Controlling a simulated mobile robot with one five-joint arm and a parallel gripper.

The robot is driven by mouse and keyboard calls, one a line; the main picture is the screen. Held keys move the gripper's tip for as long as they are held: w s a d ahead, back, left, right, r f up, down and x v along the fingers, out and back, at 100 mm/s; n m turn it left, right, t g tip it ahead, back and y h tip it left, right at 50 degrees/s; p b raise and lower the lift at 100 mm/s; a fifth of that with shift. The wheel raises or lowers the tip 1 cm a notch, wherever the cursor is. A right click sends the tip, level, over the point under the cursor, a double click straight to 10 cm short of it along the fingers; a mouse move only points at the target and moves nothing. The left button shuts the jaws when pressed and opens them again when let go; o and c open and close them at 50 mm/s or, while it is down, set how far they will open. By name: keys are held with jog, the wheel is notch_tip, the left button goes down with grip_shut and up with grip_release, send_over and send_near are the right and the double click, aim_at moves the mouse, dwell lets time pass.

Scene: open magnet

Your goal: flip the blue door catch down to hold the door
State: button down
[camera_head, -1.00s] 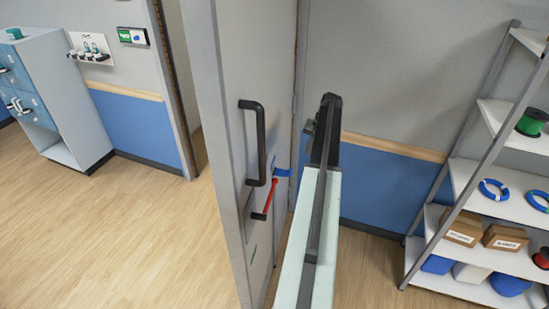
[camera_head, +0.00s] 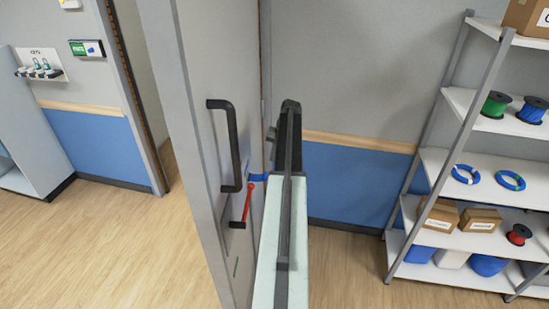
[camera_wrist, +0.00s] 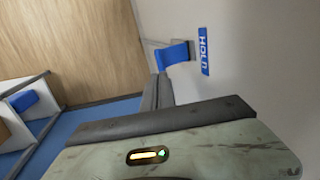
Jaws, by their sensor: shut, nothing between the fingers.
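The blue door catch (camera_head: 258,177) shows as a short blue bar beside the door, its right end against the edge of my arm in the picture. In the wrist view the blue catch (camera_wrist: 173,56) sticks out from a pale surface, beside a blue label reading HOLD. My gripper (camera_wrist: 158,91) shows there as narrow grey fingers, shut and empty, just below the catch; I cannot tell whether they touch it. In the head view my arm hides the fingers. The grey door (camera_head: 192,120) stands open, with a black handle (camera_head: 236,150).
A red lever (camera_head: 248,203) with a dark end sits below the handle. A shelf rack (camera_head: 440,155) with spools, rings and boxes stands at the right. A blue-and-grey wall (camera_head: 350,185) lies behind my arm. Open wooden floor (camera_head: 110,250) lies to the left.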

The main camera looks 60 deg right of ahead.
aim_at(266, 175)
jog(key=b+x, duration=0.7)
jog(key=x, duration=0.2)
jog(key=shift+f, duration=0.15)
